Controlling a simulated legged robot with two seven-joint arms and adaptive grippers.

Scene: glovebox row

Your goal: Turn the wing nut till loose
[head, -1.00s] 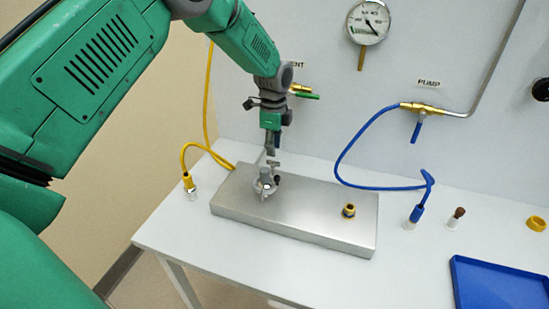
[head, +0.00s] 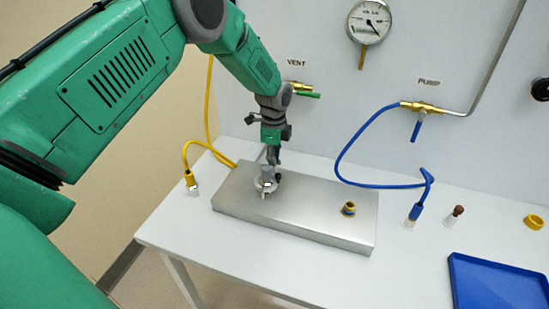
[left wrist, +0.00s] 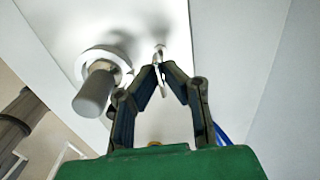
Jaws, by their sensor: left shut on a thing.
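The wing nut (left wrist: 158,52) shows in the left wrist view as a thin pale piece between my left fingertips. My left gripper (left wrist: 161,70) is shut on it. In the head view my left gripper (head: 274,168) points down beside the clamp, and its fingers mostly hide the nut. The pale ring clamp (head: 264,187) sits around a grey upright tube stub on the metal block (head: 310,215). In the left wrist view the grey stub (left wrist: 95,92) and the clamp ring (left wrist: 112,58) lie just left of the fingers. My right gripper is not in view.
A yellow-ringed port (head: 348,208) sits at the block's right. A yellow hose (head: 185,153) hangs at left, a blue hose (head: 345,150) at right. A small capped vial (head: 454,217), a yellow ring (head: 534,222) and a blue tray (head: 500,285) stand on the white bench right of the block.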

